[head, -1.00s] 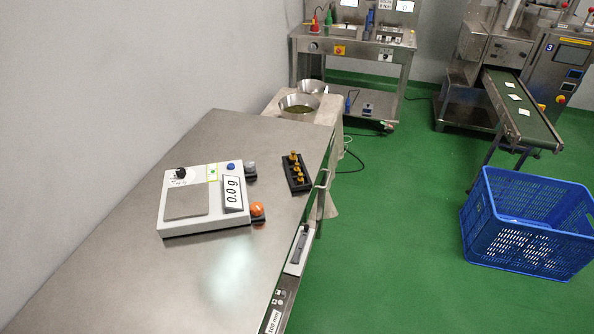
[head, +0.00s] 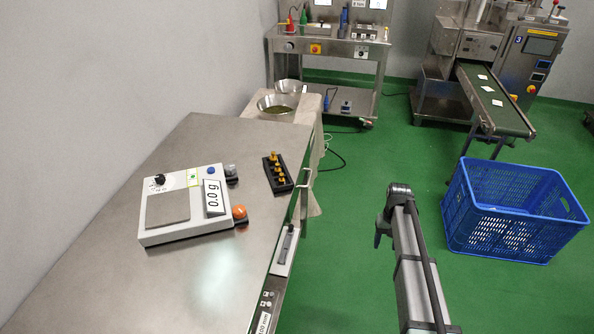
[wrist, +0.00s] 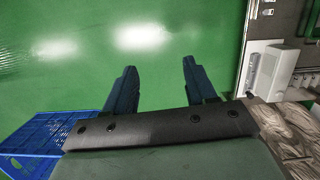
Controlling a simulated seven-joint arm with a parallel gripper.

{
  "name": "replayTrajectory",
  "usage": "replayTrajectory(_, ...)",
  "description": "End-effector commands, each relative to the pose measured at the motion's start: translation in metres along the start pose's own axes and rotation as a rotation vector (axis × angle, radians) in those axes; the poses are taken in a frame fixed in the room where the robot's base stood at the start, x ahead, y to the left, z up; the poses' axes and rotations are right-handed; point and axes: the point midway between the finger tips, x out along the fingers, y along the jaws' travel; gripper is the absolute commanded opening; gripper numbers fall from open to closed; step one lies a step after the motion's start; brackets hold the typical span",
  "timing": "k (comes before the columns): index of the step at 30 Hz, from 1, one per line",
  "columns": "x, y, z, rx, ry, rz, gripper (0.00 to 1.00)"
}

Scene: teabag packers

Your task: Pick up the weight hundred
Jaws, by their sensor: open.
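Several brass weights (head: 275,164) stand in a black holder (head: 288,186) on the steel table, right of the scale. The weights differ in size, but no markings are readable, so I cannot tell which is the hundred. My gripper (wrist: 158,78) shows in the wrist view with its two dark fingers apart and nothing between them. It is over the green floor, away from the holder. In the head view my arm is at the lower right, to the right of the table; the fingers are not clearly seen there.
A white scale (head: 153,236) reading 0.0 g stands on the steel table (head: 115,290), with an orange-topped item (head: 239,211) beside it. A blue crate (head: 515,225) is on the floor at right. A conveyor (head: 493,105) and a steel cart (head: 340,74) stand behind.

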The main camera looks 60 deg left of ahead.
Motion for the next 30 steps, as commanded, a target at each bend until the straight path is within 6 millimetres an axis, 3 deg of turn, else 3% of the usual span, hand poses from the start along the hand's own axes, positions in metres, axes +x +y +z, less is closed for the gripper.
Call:
replayTrajectory(1, -0.025, -0.026, -0.021, -0.035, 0.018, 0.007, 0.56)
replayTrajectory(3, -0.055, -0.06, -0.039, -0.078, 0.037, 0.015, 0.56)
replayTrajectory(9, -0.146, -0.164, -0.073, -0.198, 0.091, 0.034, 0.56)
replayTrajectory(14, -0.222, -0.254, -0.084, -0.295, 0.134, 0.045, 0.56)
replayTrajectory(18, -0.281, -0.325, -0.08, -0.369, 0.165, 0.05, 0.56)
replayTrajectory(21, -0.312, -0.363, -0.073, -0.409, 0.18, 0.053, 0.56)
replayTrajectory(24, -0.333, -0.388, -0.067, -0.435, 0.192, 0.054, 0.56)
replayTrajectory(30, -0.343, -0.404, -0.062, -0.453, 0.198, 0.054, 0.56)
